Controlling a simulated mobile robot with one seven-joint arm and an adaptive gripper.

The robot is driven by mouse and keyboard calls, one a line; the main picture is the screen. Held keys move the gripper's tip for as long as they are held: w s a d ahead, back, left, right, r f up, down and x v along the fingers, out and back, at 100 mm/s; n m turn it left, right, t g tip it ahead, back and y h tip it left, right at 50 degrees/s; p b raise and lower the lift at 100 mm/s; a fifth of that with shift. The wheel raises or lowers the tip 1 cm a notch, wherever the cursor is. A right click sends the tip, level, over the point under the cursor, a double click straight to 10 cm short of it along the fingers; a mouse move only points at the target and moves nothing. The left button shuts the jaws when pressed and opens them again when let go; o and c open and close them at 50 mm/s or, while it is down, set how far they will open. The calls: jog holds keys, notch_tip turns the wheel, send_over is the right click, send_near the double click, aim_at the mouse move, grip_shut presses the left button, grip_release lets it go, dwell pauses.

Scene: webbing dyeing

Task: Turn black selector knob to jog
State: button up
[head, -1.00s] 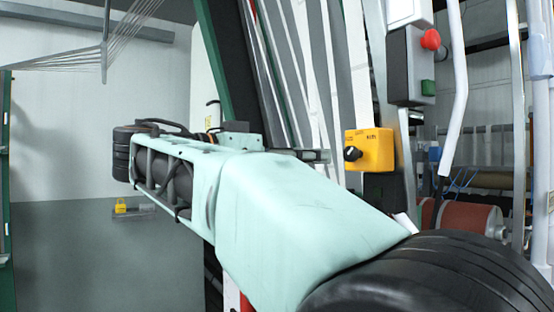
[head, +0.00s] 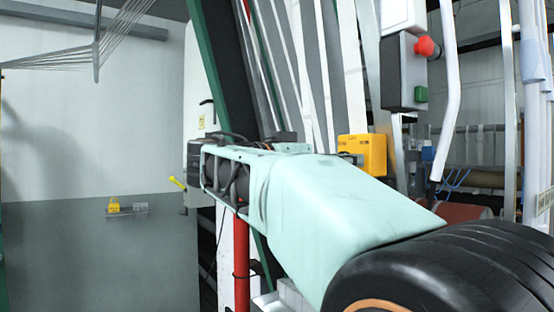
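The yellow selector box (head: 372,148) is fixed on the machine frame right of centre. The black knob on its left face is hidden now behind my gripper and arm. My gripper (head: 350,158) lies above the pale green arm link, pointing right. Its tip overlaps the lower part of the yellow box in the picture. I cannot tell whether it touches the knob, nor whether the fingers are open or shut. The knob's setting and the labels cannot be read.
A grey control box with a red button (head: 427,47) and a green button (head: 421,94) hangs above right of the yellow box. White webbing strips (head: 318,70) run down behind it. A white pipe (head: 446,100) stands at right. A yellow padlock (head: 114,204) is on the left wall.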

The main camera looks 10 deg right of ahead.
grip_shut()
jog(key=shift+n, duration=0.3)
jog(key=shift+r+n+p, duration=0.15)
jog(key=shift+n+p, duration=1.35)
jog(key=shift+n, duration=7.1)
